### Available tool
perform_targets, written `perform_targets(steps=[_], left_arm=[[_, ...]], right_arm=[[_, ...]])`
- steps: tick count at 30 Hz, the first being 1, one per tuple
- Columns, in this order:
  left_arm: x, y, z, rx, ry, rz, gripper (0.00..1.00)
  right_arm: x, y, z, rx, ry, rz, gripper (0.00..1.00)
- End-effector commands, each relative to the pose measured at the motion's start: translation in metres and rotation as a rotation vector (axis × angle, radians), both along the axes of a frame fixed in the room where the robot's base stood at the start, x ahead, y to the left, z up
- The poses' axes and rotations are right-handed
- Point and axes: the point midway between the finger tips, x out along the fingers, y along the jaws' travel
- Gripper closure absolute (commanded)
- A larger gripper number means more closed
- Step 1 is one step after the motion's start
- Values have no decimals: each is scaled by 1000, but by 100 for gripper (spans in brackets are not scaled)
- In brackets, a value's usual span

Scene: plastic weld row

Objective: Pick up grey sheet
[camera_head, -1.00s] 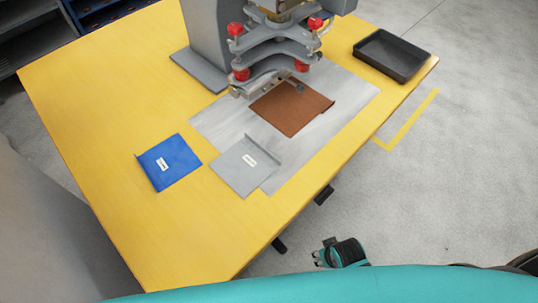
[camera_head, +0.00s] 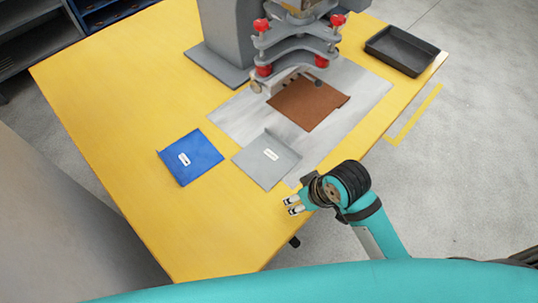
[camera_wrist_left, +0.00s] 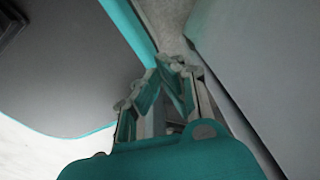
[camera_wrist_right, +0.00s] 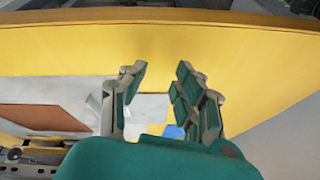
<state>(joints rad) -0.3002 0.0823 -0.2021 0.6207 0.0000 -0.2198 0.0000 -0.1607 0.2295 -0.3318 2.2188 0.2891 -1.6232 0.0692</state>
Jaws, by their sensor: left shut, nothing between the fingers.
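The grey sheet (camera_head: 262,163) lies near the front of the yellow table, partly over the metal plate, with a raised back edge and a small white label. In the right wrist view the grey sheet (camera_wrist_right: 150,106) shows between my fingers, partly hidden by them. My right gripper (camera_head: 291,205) is above the table's front edge, in front and to the right of the sheet, apart from it. Its fingers (camera_wrist_right: 160,82) stand apart with nothing between them. My left gripper (camera_wrist_left: 166,75) shows only in its own wrist view, shut and empty, away from the table.
A blue sheet (camera_head: 189,157) lies left of the grey one. A brown sheet (camera_head: 309,104) lies on the metal plate (camera_head: 358,98) under the welding machine (camera_head: 300,45) with red knobs. A black tray (camera_head: 402,50) sits at the back right. The table's left side is clear.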

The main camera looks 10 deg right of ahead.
Motion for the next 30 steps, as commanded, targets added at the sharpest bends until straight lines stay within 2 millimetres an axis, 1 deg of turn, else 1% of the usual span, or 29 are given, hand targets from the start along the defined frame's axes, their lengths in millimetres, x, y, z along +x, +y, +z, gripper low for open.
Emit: perform_targets(steps=[1,4,6,8,11,12,15,18,21,24,26,29,30], left_arm=[[0,3,0,4,0,1,100],[0,5,1,6,0,4,100],[0,5,1,6,0,4,100],[0,5,1,6,0,4,100],[0,4,1,5,0,3,100],[0,3,1,4,0,4,100],[0,1,1,1,0,5,100],[0,-3,1,-4,0,6,100],[0,-5,1,-6,0,5,100],[0,-5,1,-6,0,3,100],[0,-5,1,-6,0,2,100],[0,-5,1,-6,0,2,100],[0,-5,2,-6,0,2,100]], right_arm=[[15,8,8,2,-7,42,69],[40,24,25,0,9,138,69],[58,30,38,-21,29,205,69],[72,30,50,-51,53,251,69],[96,21,72,-116,99,297,69],[106,15,81,-142,118,305,69],[125,-3,105,-205,162,306,69],[139,-20,128,-251,198,291,69],[148,-32,144,-279,222,273,69],[151,-39,151,-291,238,263,69],[152,-40,149,-294,244,261,69],[151,-41,133,-295,248,259,69],[151,-41,125,-294,247,259,69]])
